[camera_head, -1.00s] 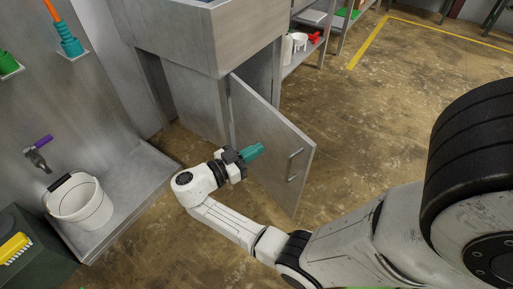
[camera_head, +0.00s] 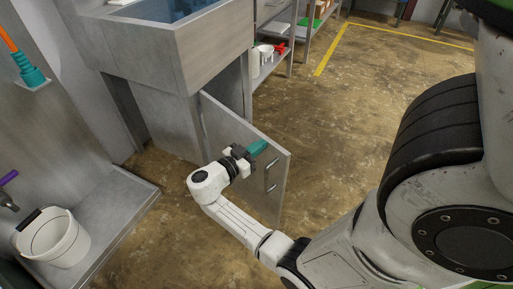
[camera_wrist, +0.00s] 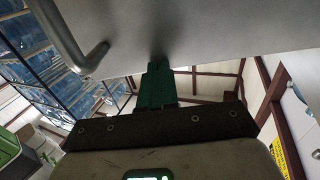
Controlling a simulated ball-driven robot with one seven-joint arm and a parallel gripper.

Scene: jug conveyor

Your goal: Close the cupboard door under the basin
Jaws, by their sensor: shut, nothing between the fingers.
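The grey cupboard door (camera_head: 235,140) under the basin (camera_head: 190,50) stands open, swung out from its left edge. Its bar handle (camera_head: 271,174) is on the face toward me, near the free edge. My gripper (camera_head: 257,148) has teal fingers, shut and empty. It is at that same face, near the top edge and just up and left of the handle. In the wrist view the shut fingers (camera_wrist: 157,75) point at the door face (camera_wrist: 205,25), with the handle (camera_wrist: 75,45) to the left. I cannot tell whether the fingertips touch the door. The cupboard's inside is mostly hidden.
A white bucket (camera_head: 57,240) stands on a grey ledge (camera_head: 115,215) at the left. Shelves (camera_head: 265,65) with white and red items stand behind the door. The concrete floor (camera_head: 345,120) right of the door is clear, with a yellow line (camera_head: 335,45) beyond.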

